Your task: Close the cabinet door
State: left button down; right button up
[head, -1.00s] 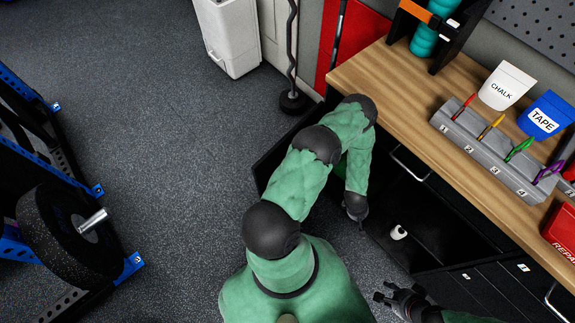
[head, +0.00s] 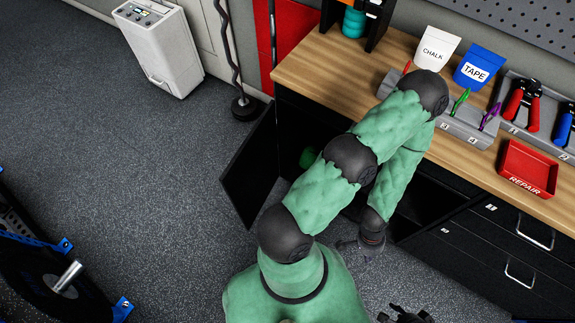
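The black cabinet door (head: 252,168) stands swung open at the left end of the cabinet, out over the floor. The dark cabinet opening (head: 300,125) is partly hidden by my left arm. My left gripper (head: 360,252) points down in front of the cabinet, right of the door and apart from it. Its fingers look spread and hold nothing visible. My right gripper (head: 392,314) is low at the bottom edge, partly cut off, with its fingers apart and empty.
A wooden worktop (head: 325,62) tops the cabinet, with a red repair tray (head: 527,170) and a tool holder (head: 470,128). A green item (head: 308,157) shows inside the cabinet. Drawers (head: 485,240) are at right. Open floor (head: 130,180) lies left of the door.

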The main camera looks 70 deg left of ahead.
aim_at(248, 181)
jog(key=k+j+z, duration=0.2)
jog(key=z, duration=0.25)
jog(key=k+z, duration=0.75)
jog(key=z, duration=0.15)
jog(key=k+z, duration=0.45)
jog(key=k, duration=0.5)
jog(key=k+u, duration=0.2)
jog(key=u, duration=0.2)
jog(key=k+u, duration=0.15)
jog(key=u, duration=0.25)
jog(key=k+j+u, duration=0.15)
jog(key=u, duration=0.25)
jog(key=k+j+u, duration=0.15)
jog(key=u, duration=0.7)
